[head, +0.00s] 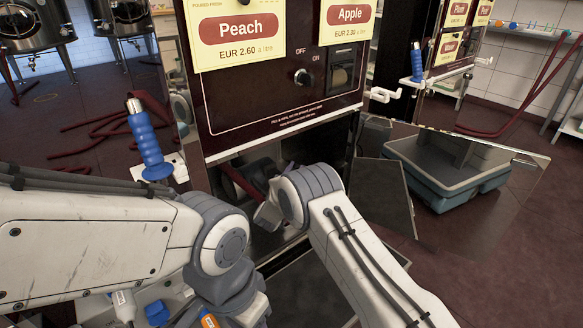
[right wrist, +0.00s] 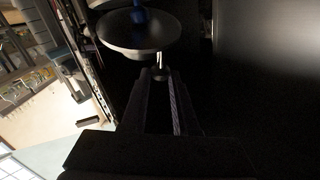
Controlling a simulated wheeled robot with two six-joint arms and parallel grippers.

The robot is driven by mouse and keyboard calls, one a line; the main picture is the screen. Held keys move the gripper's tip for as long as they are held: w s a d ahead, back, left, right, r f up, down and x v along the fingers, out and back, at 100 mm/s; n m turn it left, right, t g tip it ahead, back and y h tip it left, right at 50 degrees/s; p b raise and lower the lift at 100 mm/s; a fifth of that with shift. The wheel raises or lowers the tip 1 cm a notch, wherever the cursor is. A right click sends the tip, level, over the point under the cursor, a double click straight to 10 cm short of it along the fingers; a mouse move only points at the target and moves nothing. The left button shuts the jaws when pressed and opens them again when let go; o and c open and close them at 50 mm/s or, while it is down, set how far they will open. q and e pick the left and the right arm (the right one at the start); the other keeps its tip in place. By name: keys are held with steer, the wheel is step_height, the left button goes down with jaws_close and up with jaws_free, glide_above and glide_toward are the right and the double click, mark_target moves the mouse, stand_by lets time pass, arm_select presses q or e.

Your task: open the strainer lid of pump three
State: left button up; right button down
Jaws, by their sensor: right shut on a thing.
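My right arm reaches into the dark open lower compartment of the dispenser. In the head view my right gripper (head: 267,213) is low in that opening, partly hidden by my own wrist. In the right wrist view its fingers (right wrist: 161,75) are shut on a small pale knob at the rim of a round dark metal disc (right wrist: 135,40), which looks like the strainer lid. A blue part (right wrist: 138,15) shows just beyond the disc. The pump body is lost in shadow, and I cannot tell how far the lid is raised. My left gripper is below the frame.
The dispenser front (head: 300,110) with Peach and Apple signs stands over the opening. An open door panel (head: 385,190) is to its right. A blue-grey tub (head: 440,175) lies farther right. A blue-handled nozzle (head: 150,145) is at left. Red hoses (head: 120,125) lie behind.

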steer(key=shift+w+d+r+m+g+p, duration=0.4)
steer(key=shift+d+r+g+p, duration=0.25)
steer(key=shift+p, duration=0.25)
steer(key=c, duration=0.7)
jaws_free()
steer(key=shift+s+a+r, duration=0.1)
steer(key=shift+s+a, duration=0.15)
steer(key=shift+s, duration=0.2)
steer(key=shift+p+v, duration=1.3)
steer(key=shift+v, duration=3.4)
